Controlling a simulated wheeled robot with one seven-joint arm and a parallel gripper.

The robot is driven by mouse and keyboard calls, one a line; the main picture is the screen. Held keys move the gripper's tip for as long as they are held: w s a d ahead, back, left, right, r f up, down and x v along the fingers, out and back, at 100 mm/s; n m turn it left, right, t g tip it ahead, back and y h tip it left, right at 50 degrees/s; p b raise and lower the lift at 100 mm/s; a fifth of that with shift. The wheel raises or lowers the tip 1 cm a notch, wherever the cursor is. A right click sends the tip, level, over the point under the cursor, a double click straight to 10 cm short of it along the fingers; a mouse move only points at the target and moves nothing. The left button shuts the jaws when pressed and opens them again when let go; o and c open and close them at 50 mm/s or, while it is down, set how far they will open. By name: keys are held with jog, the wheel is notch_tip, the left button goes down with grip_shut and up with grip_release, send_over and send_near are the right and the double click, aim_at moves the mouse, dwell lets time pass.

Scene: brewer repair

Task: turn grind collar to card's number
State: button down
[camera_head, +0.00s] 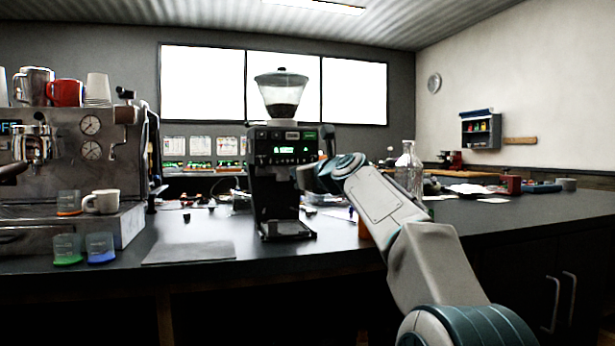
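The black coffee grinder (272,185) stands on the dark counter, with a clear hopper (282,92) of dark beans on top. The grind collar (290,123) appears as a narrow band under the hopper; its markings are too small to read. A green-lit display and a row of marks show on the grinder's front. My arm reaches in from the lower right, and its wrist is beside the grinder's right side. My gripper (303,176) is mostly hidden by the wrist, below the collar's height; its fingers cannot be made out. I cannot tell which card gives the number.
A steel espresso machine (75,150) with cups on top stands at left. Small clear cups with green (67,250) and blue (101,248) bases stand before it. A flat grey mat (190,252) lies left of the grinder. A glass bottle (408,170) stands right, behind my arm.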

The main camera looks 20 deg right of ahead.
jog(key=shift+d, duration=0.1)
dwell(0.4)
jog(key=c, duration=1.5)
grip_release()
jog(key=b+v, duration=0.2)
jog(key=v, duration=1.1)
jog(key=shift+s+d, duration=0.15)
jog(key=shift+s, duration=0.2)
jog(key=shift+w, duration=0.1)
